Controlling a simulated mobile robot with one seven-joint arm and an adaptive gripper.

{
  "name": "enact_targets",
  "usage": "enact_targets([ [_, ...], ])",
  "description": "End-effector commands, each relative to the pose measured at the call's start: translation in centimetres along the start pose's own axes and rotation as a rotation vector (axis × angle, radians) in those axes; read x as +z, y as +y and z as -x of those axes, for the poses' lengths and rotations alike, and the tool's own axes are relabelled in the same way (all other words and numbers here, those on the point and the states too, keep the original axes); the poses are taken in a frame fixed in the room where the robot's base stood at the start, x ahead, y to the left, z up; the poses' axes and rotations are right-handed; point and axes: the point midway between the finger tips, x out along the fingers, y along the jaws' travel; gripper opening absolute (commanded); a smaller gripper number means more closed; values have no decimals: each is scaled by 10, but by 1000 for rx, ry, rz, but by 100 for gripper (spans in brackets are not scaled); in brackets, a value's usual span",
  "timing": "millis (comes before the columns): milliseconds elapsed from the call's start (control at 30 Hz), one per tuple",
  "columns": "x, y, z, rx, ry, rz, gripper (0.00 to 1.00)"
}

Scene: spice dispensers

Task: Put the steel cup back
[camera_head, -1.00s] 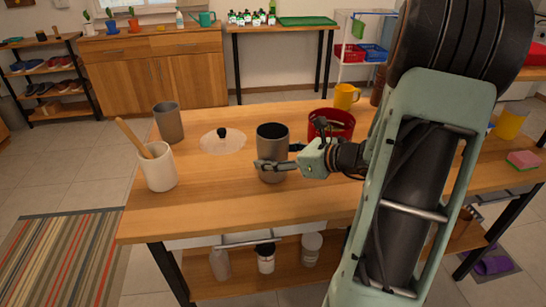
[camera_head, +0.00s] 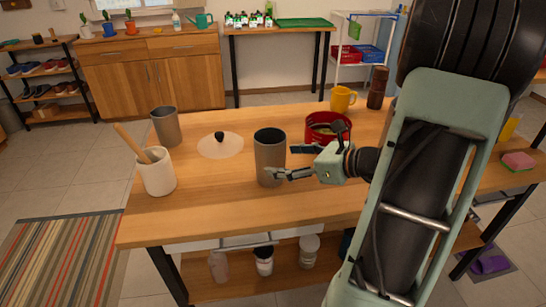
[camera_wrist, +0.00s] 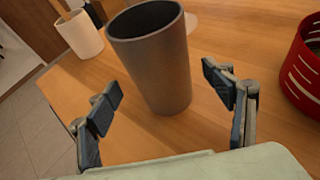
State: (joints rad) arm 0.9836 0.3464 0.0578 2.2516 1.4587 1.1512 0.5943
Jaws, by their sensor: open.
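A grey steel-looking cup (camera_head: 269,160) stands upright on the wooden table, near its middle. My gripper (camera_head: 283,161) is open at the cup's right side, with one finger in front of its lower part and the other to the right. In the wrist view the cup (camera_wrist: 155,60) stands ahead of my open gripper (camera_wrist: 164,84), with a gap visible to each finger. A second grey cup (camera_head: 166,127), slightly tapered, stands at the table's back left. I cannot tell from its look which of the two is the steel cup.
A white crock (camera_head: 157,174) with a wooden utensil stands at the left. A pale round lid (camera_head: 220,148) with a black knob lies behind the grey cup. A red slotted container (camera_head: 341,130) and a yellow mug (camera_head: 342,99) stand behind my gripper. The table's front is clear.

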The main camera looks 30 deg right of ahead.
Motion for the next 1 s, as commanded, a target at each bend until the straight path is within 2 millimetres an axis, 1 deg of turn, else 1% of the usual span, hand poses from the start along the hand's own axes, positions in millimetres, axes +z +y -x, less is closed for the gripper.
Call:
enact_targets([
  [33,2,-1,14,-4,1,0,75],
  [100,2,-1,28,-4,1,0,75],
  [200,2,0,46,-2,1,0,75],
  [333,1,0,61,-1,0,0,75],
  [500,0,0,68,0,1,0,75],
  [1000,0,0,68,1,1,3,75],
])
